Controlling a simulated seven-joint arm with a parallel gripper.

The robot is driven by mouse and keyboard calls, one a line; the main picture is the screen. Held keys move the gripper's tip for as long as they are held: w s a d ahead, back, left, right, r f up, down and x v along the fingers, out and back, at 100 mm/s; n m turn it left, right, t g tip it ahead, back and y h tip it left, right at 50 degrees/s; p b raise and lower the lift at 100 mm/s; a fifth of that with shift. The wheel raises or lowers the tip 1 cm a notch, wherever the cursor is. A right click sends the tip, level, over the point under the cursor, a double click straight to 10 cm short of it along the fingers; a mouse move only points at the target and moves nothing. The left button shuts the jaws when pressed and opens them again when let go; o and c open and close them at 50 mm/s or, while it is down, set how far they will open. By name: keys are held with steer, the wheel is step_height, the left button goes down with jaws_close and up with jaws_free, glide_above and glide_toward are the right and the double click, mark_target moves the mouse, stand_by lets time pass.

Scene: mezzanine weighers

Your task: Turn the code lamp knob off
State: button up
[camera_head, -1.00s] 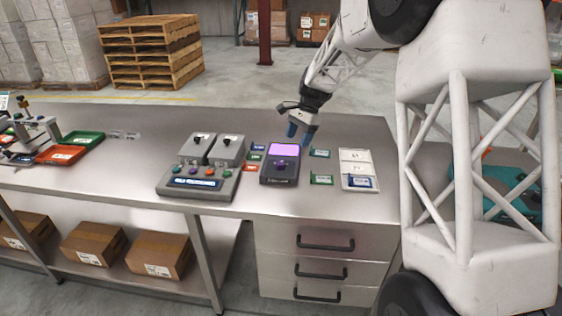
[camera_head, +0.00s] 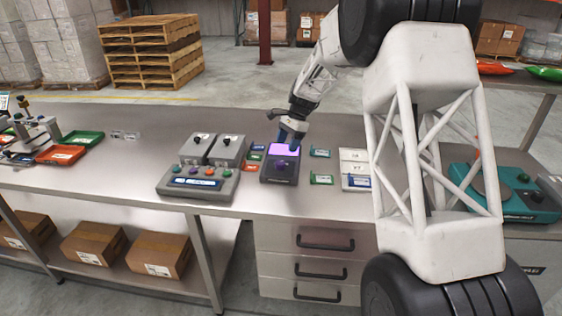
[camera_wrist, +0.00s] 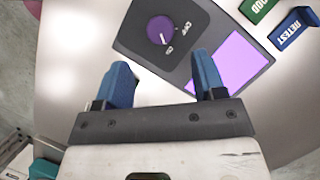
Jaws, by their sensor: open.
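The code lamp (camera_head: 265,178) is a dark box on the steel bench with a purple panel (camera_wrist: 230,65), which is lit. Its round purple knob (camera_wrist: 160,30) also shows in the head view (camera_head: 281,167). In the wrist view the knob's white pointer mark is turned toward the label that seems to read ON; the other label seems to read OFF. My gripper (camera_wrist: 162,68) has its two blue fingers apart with nothing between them. In the head view my gripper (camera_head: 291,143) is above the lit panel. The knob lies just beyond the fingertips, not between them.
Small coloured label blocks, including a blue RETEST one (camera_wrist: 294,29), lie beside the lamp. A grey button console (camera_head: 205,190) with two knob boxes stands to the left. A white card tray (camera_head: 352,156) and a teal scale (camera_head: 530,205) are to the right.

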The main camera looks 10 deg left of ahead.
mark_target(280, 162)
steer(key=shift+x, duration=3.75)
steer(key=c, duration=0.9)
